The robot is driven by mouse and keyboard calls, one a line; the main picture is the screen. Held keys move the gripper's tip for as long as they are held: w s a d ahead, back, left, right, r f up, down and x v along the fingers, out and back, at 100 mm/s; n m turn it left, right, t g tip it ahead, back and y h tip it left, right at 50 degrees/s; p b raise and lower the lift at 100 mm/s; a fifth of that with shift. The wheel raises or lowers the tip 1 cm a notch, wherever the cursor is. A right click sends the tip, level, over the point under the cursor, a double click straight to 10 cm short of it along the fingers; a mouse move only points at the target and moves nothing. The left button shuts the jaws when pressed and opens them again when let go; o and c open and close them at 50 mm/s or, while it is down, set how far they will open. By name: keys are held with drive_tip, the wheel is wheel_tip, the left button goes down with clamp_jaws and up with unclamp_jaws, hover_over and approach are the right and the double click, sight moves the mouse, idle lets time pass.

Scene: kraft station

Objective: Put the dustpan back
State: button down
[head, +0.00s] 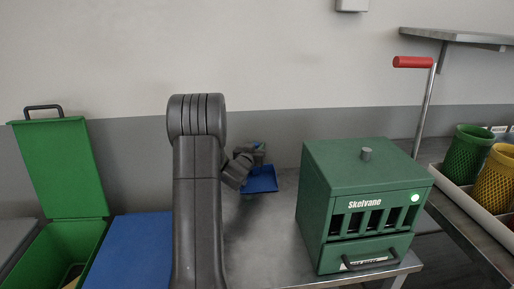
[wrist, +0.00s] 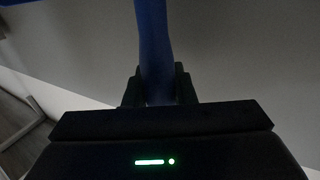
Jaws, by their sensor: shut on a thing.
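The blue dustpan (head: 261,180) is held up in front of the wall, above the back of the metal table, in the head view. In the wrist view my gripper (wrist: 160,88) is shut on the dustpan's blue handle (wrist: 154,45), which runs up between the two dark fingers. The dustpan's pan is almost wholly out of the wrist view.
A green Skelvano box (head: 360,205) with a crank stands on the table to the right. An open green bin (head: 66,170) and a blue surface (head: 135,250) are at left. Green and yellow baskets (head: 473,150) stand far right. A wall shelf (head: 458,38) is above.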

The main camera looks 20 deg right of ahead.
drive_tip(key=c, duration=1.6)
unclamp_jaws()
drive_tip(key=shift+f, duration=0.15)
drive_tip(key=o, duration=0.4)
drive_tip(key=shift+s+r, duration=0.1)
drive_tip(key=shift+r, duration=0.15)
drive_tip(key=b+v, duration=0.1)
drive_tip(key=v, duration=1.1)
